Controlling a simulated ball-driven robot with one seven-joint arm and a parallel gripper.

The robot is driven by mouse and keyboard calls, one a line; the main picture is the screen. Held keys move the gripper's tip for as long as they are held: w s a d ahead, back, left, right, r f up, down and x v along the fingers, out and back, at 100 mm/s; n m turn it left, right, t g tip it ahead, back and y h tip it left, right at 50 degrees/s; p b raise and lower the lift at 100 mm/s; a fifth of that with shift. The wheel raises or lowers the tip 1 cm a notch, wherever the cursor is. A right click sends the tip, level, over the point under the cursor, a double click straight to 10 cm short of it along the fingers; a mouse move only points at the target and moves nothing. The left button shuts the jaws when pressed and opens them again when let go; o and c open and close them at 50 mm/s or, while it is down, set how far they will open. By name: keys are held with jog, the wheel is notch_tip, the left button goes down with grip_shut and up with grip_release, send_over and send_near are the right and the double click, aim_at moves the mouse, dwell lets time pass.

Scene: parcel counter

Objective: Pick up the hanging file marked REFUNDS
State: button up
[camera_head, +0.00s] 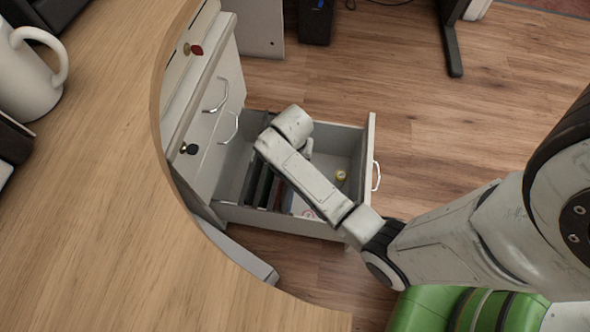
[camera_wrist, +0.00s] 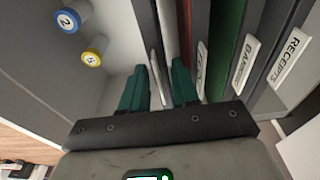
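In the wrist view my gripper (camera_wrist: 160,78) is open, its two teal fingers pointing down into the drawer. A thin pale file edge (camera_wrist: 166,28) with a white tab seen nearly edge-on lies between the fingers; its marking cannot be read. To its right hang several files with white tabs. The rightmost tab reads RECEIPTS (camera_wrist: 288,58), another looks like BANKING (camera_wrist: 244,62), and a third (camera_wrist: 201,68) is partly hidden by a finger. No tab legibly reads REFUNDS. In the head view the dark files (camera_head: 265,185) hang in the open drawer; my arm hides the gripper.
The drawer (camera_head: 228,213) is pulled out from the pale cabinet (camera_head: 207,165). Two round items, blue-ended (camera_wrist: 68,20) and yellow-ended (camera_wrist: 92,55), lie in its other part. The curved wooden counter (camera_head: 110,190) borders the left, with a white mug (camera_head: 28,85) on it.

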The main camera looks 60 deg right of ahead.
jog(key=shift+d+f+b, duration=0.2)
jog(key=shift+f+b, duration=0.25)
jog(key=shift+f, duration=0.7)
jog(key=shift+c, duration=0.2)
grip_shut()
